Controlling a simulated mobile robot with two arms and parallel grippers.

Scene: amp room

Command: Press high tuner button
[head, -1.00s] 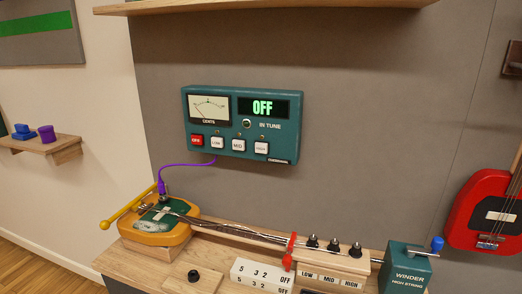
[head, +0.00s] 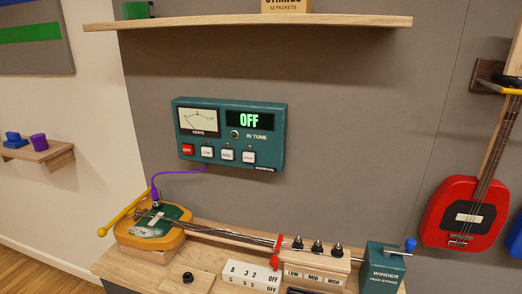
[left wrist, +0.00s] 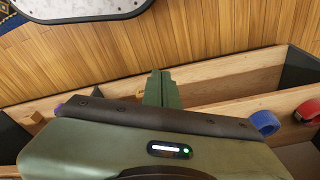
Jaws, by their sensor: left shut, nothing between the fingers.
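The teal tuner box (head: 269,128) hangs on the grey wall in the head view. Its screen (head: 249,121) reads OFF. Below the screen and dial is a row of buttons: a red OFF button (head: 187,149), then white LOW (head: 207,153), MID (head: 228,155) and HIGH (head: 248,157) at the right end. Neither gripper shows in the head view. My left gripper (left wrist: 161,80) shows in the left wrist view, its green fingers together and empty, away from the tuner.
Below the tuner, a bench (head: 110,265) holds an orange instrument (head: 175,237) and a teal winder box (head: 383,270). A purple cable (head: 180,172) runs to the tuner. A shelf (head: 250,22) is above. In the left wrist view, a wooden bin (left wrist: 215,70) holds blue tape (left wrist: 265,122).

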